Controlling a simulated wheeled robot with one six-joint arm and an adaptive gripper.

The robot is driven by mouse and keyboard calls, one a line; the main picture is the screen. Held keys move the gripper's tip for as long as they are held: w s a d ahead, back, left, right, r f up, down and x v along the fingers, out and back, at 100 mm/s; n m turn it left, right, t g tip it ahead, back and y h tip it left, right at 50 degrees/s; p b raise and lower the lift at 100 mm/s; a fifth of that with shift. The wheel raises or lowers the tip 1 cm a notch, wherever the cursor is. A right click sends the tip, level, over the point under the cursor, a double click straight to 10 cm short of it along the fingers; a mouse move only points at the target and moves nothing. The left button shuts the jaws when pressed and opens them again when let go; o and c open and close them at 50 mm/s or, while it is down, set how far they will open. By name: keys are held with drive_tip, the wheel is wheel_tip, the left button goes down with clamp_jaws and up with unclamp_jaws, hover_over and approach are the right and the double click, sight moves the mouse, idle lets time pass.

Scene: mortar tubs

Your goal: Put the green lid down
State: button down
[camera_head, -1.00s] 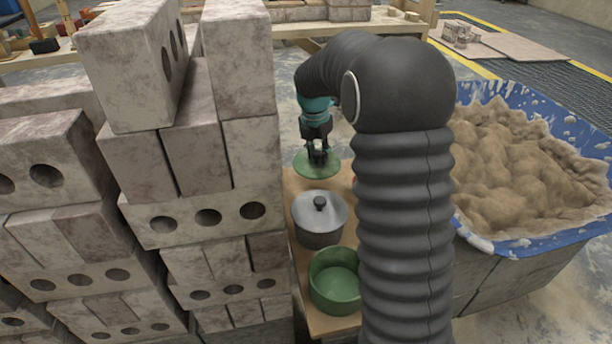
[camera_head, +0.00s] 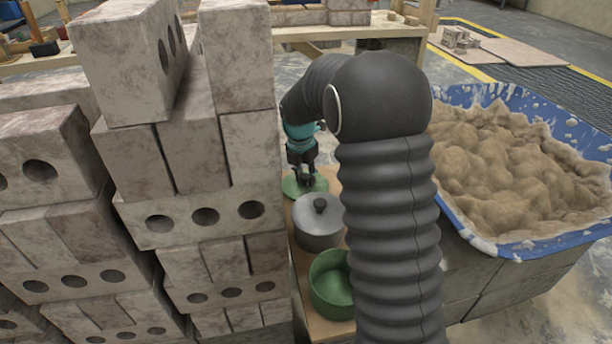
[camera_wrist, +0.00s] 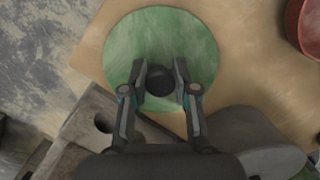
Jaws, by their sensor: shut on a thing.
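The green lid (camera_head: 318,187) is at the far end of the wooden board, close to the brick stack, in the head view. In the wrist view the lid (camera_wrist: 170,32) is a round green disc with a dark knob (camera_wrist: 158,81) at its middle. My gripper (camera_wrist: 160,80) is shut on that knob from above; it also shows in the head view (camera_head: 304,180). The lid overhangs or lies near the board's edge; whether it touches the board I cannot tell. A green open pot (camera_head: 332,284) stands at the board's near end.
A grey pot with its lid on (camera_head: 319,220) stands between the green lid and the green pot. A red pot (camera_wrist: 308,28) shows at the wrist view's corner. Stacked bricks (camera_head: 200,225) rise close on the left. A blue-lined tub of mortar (camera_head: 510,165) is on the right.

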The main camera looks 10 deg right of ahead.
sight(302, 178)
drive_tip(key=c, duration=0.9)
unclamp_jaws()
drive_tip(key=shift+f, duration=0.1)
wheel_tip(302, 178, up, 11)
drive_tip(key=s+a+p, duration=0.1)
drive_tip(key=p, duration=0.1)
drive_tip(key=s+r+m+t, duration=0.1)
drive_tip(key=s+r+m, duration=0.6)
drive_tip(key=s, duration=0.2)
drive_tip(key=s+m+t, duration=0.1)
drive_tip(key=s+m, duration=0.5)
drive_tip(key=s, duration=0.2)
drive_tip(key=s+f+m+t, duration=0.1)
drive_tip(key=s+m, duration=0.6)
drive_tip(key=s, duration=0.1)
drive_tip(key=s+d+m+t+y, duration=0.1)
drive_tip(key=s+m, duration=0.6)
drive_tip(key=s, duration=0.1)
drive_tip(key=shift+s+f, duration=0.15)
drive_tip(key=shift+s, duration=0.15)
